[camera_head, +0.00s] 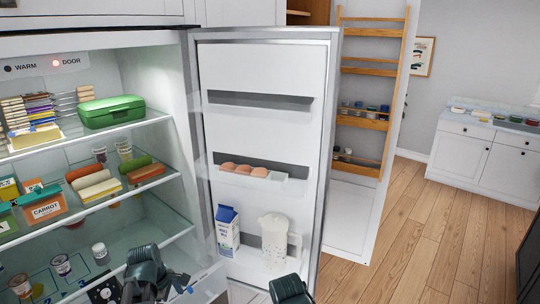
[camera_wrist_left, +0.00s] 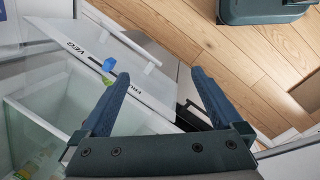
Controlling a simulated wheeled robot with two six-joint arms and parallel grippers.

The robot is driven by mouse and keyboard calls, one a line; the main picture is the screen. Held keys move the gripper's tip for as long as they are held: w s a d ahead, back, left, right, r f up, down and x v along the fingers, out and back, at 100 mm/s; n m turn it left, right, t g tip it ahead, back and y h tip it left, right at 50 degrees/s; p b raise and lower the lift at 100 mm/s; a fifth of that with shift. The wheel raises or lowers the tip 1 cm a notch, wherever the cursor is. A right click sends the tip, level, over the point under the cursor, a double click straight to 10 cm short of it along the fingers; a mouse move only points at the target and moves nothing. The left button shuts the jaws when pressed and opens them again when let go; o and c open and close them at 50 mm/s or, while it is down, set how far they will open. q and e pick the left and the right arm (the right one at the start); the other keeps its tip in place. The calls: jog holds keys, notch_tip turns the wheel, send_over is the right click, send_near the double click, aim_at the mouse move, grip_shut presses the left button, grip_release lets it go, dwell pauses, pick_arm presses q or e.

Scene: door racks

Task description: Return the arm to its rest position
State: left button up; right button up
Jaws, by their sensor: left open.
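My left gripper (camera_head: 145,275) is low in front of the open fridge, at the bottom of the head view. In the left wrist view its two fingers (camera_wrist_left: 160,72) are spread apart with nothing between them. Beyond the fingers is a white drawer front (camera_wrist_left: 88,50) with lettering that reads VEG and, partly hidden, another word. A dark green part of my right arm (camera_head: 290,288) shows at the bottom edge of the head view, below the fridge door; its fingers cannot be made out.
The fridge door (camera_head: 262,130) stands open, with eggs (camera_head: 250,171), a milk carton (camera_head: 228,231) and a white jug (camera_head: 273,240) in it. Glass shelves (camera_head: 150,185) hold a green box (camera_head: 111,112) and several packages. Small cups (camera_head: 61,265) stand low down. Wooden floor (camera_head: 400,230) is clear at right.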

pick_arm(q)
jog(key=s+d+f+m+y+b, duration=0.1)
jog(key=s+d+f+m+b, duration=0.1)
jog(key=d+m, duration=0.5)
jog(key=s+d+f+m+g+b, duration=0.1)
jog(key=s+d+f+m+b, duration=0.2)
jog(key=s+d+m, duration=0.3)
jog(key=s+d+f+m+g+y+b, duration=0.1)
jog(key=s+d+f+m+b, duration=0.1)
jog(key=d+m, duration=0.6)
jog(key=shift+s+d+f+m+y+b, duration=0.35)
jog(key=shift+s+d+f, duration=0.45)
jog(key=shift+s, duration=0.45)
